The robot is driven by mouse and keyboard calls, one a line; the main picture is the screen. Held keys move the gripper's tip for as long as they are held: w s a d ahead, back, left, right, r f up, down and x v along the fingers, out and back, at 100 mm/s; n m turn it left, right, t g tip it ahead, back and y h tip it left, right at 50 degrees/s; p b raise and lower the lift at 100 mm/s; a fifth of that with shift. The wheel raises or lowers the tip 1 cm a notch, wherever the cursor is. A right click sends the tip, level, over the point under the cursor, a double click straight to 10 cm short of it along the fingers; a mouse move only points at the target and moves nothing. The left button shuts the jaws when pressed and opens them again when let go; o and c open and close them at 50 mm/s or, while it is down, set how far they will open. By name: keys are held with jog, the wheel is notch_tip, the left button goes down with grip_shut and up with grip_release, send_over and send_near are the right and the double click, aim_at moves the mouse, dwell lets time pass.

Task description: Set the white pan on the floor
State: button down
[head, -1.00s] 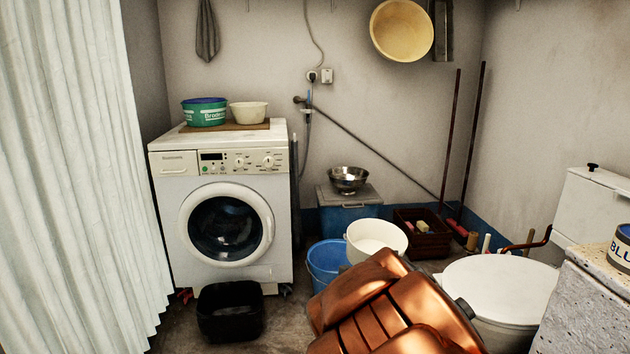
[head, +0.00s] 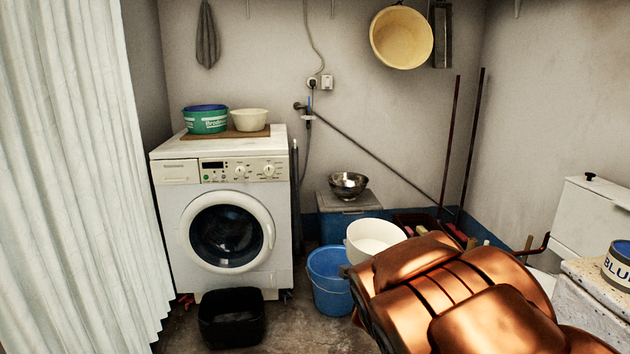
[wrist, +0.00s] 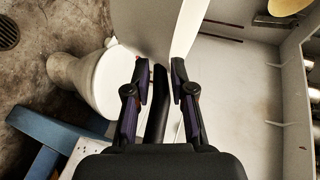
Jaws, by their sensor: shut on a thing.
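The white pan (wrist: 143,30) fills the top middle of the wrist view. A broad, shaded grey-white face and a brighter strip of it show. Its dark handle (wrist: 156,105) runs down between the fingers of my gripper (wrist: 159,72), which is shut on it. The pan is in the air, with the toilet (wrist: 98,82) and floor (wrist: 25,65) beyond it; its far end is cut off. In the head view neither the pan nor my gripper can be made out, as my copper-coloured arm covers the lower right.
Bare floor (head: 290,330) lies between a black basin (head: 231,318) and a blue bucket (head: 328,282). A white bucket (head: 374,238) stands behind the blue one. The washing machine (head: 222,210) is at left-centre, the stone trough with a paint tin (head: 618,262) at right.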

notch_tip(320, 180, up, 30)
jog(key=p, duration=2.9)
jog(key=shift+r, duration=0.2)
jog(key=shift+d, duration=0.1)
dwell(1.2)
dwell(0.9)
